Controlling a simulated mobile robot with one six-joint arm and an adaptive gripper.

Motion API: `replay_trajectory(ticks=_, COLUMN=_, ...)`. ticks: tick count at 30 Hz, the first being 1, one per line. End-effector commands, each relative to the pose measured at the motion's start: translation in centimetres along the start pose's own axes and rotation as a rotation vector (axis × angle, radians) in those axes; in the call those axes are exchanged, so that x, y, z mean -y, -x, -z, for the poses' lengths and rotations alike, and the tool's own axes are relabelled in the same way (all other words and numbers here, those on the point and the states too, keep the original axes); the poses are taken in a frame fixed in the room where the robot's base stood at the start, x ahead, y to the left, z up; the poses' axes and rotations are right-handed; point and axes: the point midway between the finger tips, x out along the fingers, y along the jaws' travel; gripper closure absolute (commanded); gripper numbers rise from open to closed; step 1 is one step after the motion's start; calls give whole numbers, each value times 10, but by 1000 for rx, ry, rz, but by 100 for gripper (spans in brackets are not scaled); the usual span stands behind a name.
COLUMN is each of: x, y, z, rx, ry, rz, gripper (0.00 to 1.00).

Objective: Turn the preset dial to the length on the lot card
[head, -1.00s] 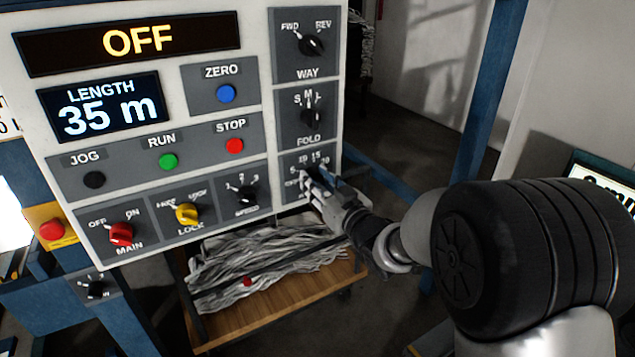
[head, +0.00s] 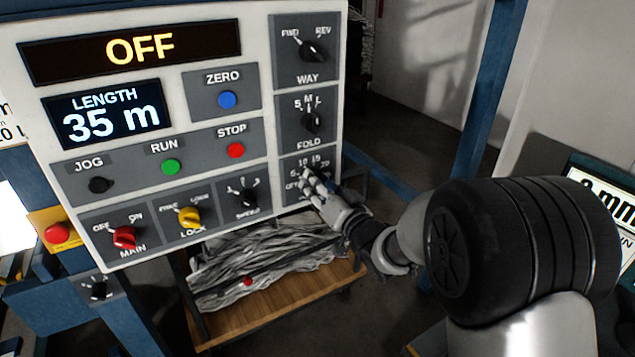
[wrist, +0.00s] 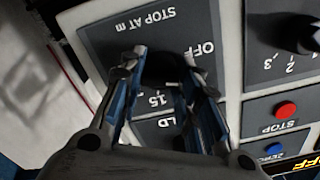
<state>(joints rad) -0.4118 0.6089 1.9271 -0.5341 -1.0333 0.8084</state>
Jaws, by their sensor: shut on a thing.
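The preset dial sits in the lower right square of the control panel (head: 262,140), with numbers such as 10, 15 and 20 around it. My gripper (head: 318,187) is shut on the dial and covers most of it in the head view. In the wrist view my two fingers (wrist: 165,95) straddle the dark dial (wrist: 160,68), on a plate (wrist: 105,42) marked "STOP AT m", "OFF" and "15". The dial's pointer is hidden. The length display (head: 108,114) reads 35 m. I cannot make out a lot card.
The upper display (head: 130,48) reads OFF. The fold dial (head: 313,121) is just above my gripper, and the speed dial (head: 247,197) is to its left. A wooden cart (head: 270,309) with grey cloth stands below. A blue post (head: 487,90) rises at right.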

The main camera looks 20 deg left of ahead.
Motion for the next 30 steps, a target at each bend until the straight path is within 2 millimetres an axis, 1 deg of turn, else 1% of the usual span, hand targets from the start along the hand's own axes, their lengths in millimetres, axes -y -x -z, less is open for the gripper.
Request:
replay_trajectory(ticks=4, x=0, y=0, z=1, rx=0, ry=-84, rz=0, gripper=93)
replay_trajectory(ticks=10, x=0, y=0, z=0, rx=0, ry=-156, rz=0, gripper=93)
replay_trajectory(ticks=26, x=0, y=0, z=0, rx=0, ry=-185, rz=0, gripper=93)
replay_trajectory(ticks=27, x=0, y=0, z=0, rx=0, ry=-185, rz=0, gripper=69)
replay_trajectory(ticks=30, x=0, y=0, z=0, rx=0, ry=-184, rz=0, gripper=62)
